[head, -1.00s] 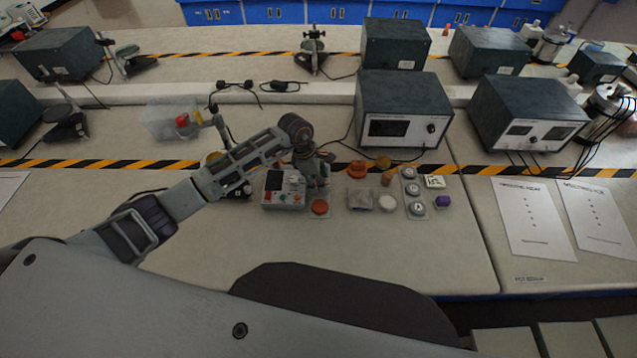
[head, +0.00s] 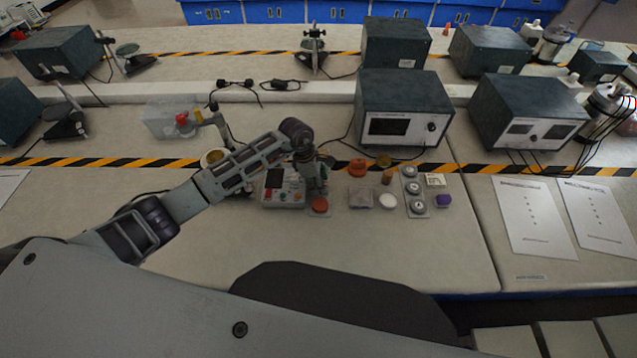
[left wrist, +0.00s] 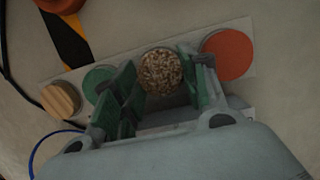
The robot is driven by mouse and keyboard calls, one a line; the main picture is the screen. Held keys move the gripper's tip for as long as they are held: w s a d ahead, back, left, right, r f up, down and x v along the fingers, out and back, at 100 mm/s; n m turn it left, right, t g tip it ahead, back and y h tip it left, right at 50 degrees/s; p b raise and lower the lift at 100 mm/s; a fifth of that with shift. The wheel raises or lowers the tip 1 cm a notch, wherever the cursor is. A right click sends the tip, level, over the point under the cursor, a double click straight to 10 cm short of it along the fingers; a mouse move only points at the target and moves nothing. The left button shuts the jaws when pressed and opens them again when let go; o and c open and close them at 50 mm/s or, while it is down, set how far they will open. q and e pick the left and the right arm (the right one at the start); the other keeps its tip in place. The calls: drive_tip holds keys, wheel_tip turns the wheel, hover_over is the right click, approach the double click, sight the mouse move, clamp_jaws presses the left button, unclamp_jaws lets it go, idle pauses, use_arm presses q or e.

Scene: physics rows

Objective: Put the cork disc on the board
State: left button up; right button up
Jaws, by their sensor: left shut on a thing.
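The speckled cork disc (left wrist: 160,71) shows between the fingers of my left gripper (left wrist: 163,88) in the left wrist view. The gripper is shut on it. The disc is over the pale board (left wrist: 114,64), in line between a green disc (left wrist: 98,80) and an orange-red disc (left wrist: 227,54); I cannot tell whether it touches the board. A striped wooden disc (left wrist: 61,98) is at the board's left end. In the head view my left gripper (head: 317,188) points down behind the orange disc (head: 319,204) and hides most of the board. My right gripper is not in view.
A meter (head: 283,190) stands just left of the gripper. To the right are an orange knob-like piece (head: 357,168), a white disc (head: 388,201), a grey strip with round pieces (head: 415,190) and a purple piece (head: 443,200). A large instrument box (head: 402,110) stands behind.

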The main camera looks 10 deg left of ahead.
use_arm(q)
drive_tip(key=shift+o, duration=0.2)
drive_tip(key=shift+s+f, duration=0.35)
drive_tip(key=shift+f, duration=0.3)
drive_tip(key=o, duration=0.4)
drive_tip(key=shift+w+f, duration=0.1)
drive_tip(key=shift+f, duration=0.1)
drive_tip(key=shift+r, duration=0.2)
drive_tip(key=shift+a+r+p, duration=0.1)
drive_tip(key=shift+r+p, duration=0.5)
drive_tip(key=b+v, duration=0.2)
drive_tip(key=v, duration=1)
drive_tip(key=shift+w+d+r, duration=0.2)
drive_tip(key=shift+w, duration=0.15)
